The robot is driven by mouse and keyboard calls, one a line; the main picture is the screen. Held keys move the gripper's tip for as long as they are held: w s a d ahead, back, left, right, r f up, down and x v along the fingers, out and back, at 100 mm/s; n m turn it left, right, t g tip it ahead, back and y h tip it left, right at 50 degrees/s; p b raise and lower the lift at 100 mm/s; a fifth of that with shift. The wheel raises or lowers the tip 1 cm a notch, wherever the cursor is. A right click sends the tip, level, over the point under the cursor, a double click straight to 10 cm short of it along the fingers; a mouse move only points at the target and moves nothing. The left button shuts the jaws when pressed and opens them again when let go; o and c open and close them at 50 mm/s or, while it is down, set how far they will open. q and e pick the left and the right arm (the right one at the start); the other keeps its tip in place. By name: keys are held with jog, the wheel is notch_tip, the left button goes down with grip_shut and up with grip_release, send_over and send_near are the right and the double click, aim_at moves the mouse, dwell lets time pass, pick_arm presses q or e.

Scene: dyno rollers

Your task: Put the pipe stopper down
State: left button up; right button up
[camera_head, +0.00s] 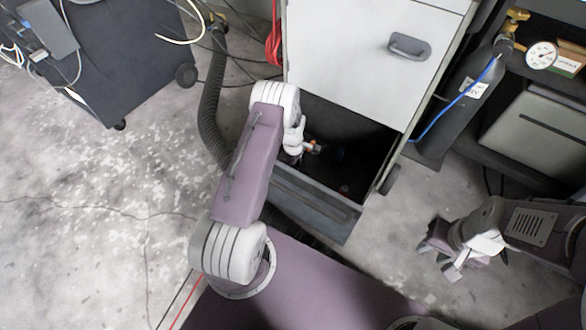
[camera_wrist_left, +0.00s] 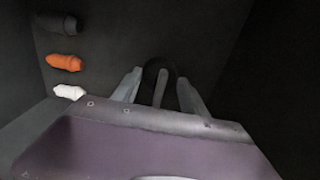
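My left arm reaches down into the open bottom drawer (camera_head: 322,222) of a white cabinet. My left gripper (camera_head: 303,149) is low inside it and partly hidden by its own wrist. In the left wrist view its two fingers (camera_wrist_left: 161,92) stand apart on either side of a dark rounded thing (camera_wrist_left: 150,70), which fills the gap and looks like a black pipe stopper. Other stoppers lie left of it: a dark one (camera_wrist_left: 57,24), an orange one (camera_wrist_left: 65,62) and a white one (camera_wrist_left: 69,92). My right gripper (camera_head: 444,258) is open and empty, above the floor at right.
The white cabinet front (camera_head: 370,55) rises behind the drawer. A corrugated hose (camera_head: 212,105) runs along its left side. A gas cylinder (camera_head: 462,105) with a blue hose and a gauge (camera_head: 541,56) stand at right.

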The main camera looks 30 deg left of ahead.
pick_arm(q)
jog(key=shift+o, duration=0.9)
jog(key=shift+r, duration=0.1)
jog(key=s+d+r+m+p, duration=0.2)
jog(key=d+r+m+p, duration=0.15)
jog(key=r, duration=0.85)
jog(key=s+d+r+m+p, duration=0.25)
jog(key=r+p, duration=0.25)
jog(key=r, duration=0.6)
jog(key=s+d+r+m, duration=0.2)
jog(key=s+r+m, duration=0.2)
jog(key=s, duration=0.3)
jog(key=s+d+r+m+t, duration=0.1)
jog(key=s+d+r+m, duration=0.2)
jog(key=s+r+m, duration=0.2)
jog(key=shift+s+m, duration=1)
